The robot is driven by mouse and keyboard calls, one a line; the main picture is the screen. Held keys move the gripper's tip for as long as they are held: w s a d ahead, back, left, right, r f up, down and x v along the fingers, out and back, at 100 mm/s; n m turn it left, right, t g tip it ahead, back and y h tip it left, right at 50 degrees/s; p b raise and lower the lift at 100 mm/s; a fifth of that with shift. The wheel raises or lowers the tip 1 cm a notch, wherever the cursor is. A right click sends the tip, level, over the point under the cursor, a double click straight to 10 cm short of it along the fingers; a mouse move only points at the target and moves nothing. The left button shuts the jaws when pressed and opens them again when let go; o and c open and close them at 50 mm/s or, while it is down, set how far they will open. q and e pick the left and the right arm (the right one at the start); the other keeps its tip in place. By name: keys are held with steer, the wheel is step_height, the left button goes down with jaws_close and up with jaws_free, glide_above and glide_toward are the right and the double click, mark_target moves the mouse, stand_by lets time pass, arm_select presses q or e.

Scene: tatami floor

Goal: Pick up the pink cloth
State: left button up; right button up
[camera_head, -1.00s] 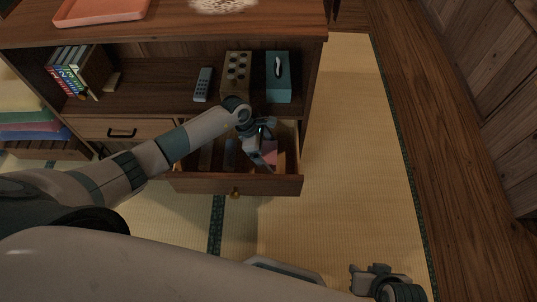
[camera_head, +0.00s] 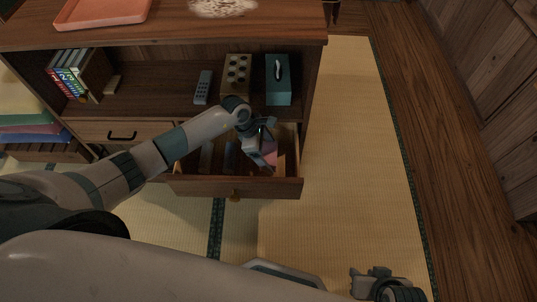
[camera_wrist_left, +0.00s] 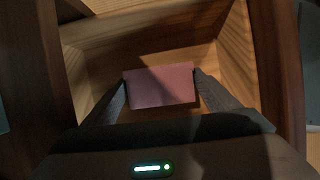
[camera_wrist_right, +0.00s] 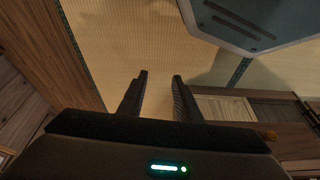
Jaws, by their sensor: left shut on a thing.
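The pink cloth (camera_wrist_left: 160,85) is a flat, folded rectangle between the two fingers of my left gripper (camera_wrist_left: 160,88) in the left wrist view. The fingers touch its left and right ends, and the gripper is shut on it. In the head view the cloth (camera_head: 269,152) shows at the right side of the open drawer (camera_head: 235,187), partly hidden by my left gripper (camera_head: 262,148). My right gripper (camera_wrist_right: 160,78) is open and empty, over the tatami, away from the drawer; it also shows at the lower right of the head view (camera_head: 372,275).
The drawer belongs to a wooden cabinet (camera_head: 180,30). Its shelf holds a remote (camera_head: 203,87), a box with round holes (camera_head: 237,75), a teal box (camera_head: 278,85) and books (camera_head: 78,72). A pink tray (camera_head: 102,12) is on top. The tatami (camera_head: 350,150) at right is clear.

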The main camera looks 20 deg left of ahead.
mark_target(269, 152)
arm_select(q)
step_height(269, 152, up, 17)
steer(key=shift+p, duration=0.3)
arm_select(e)
steer(key=shift+s+d, duration=0.35)
steer(key=shift+d, duration=0.15)
arm_select(q)
steer(key=shift+f, duration=0.15)
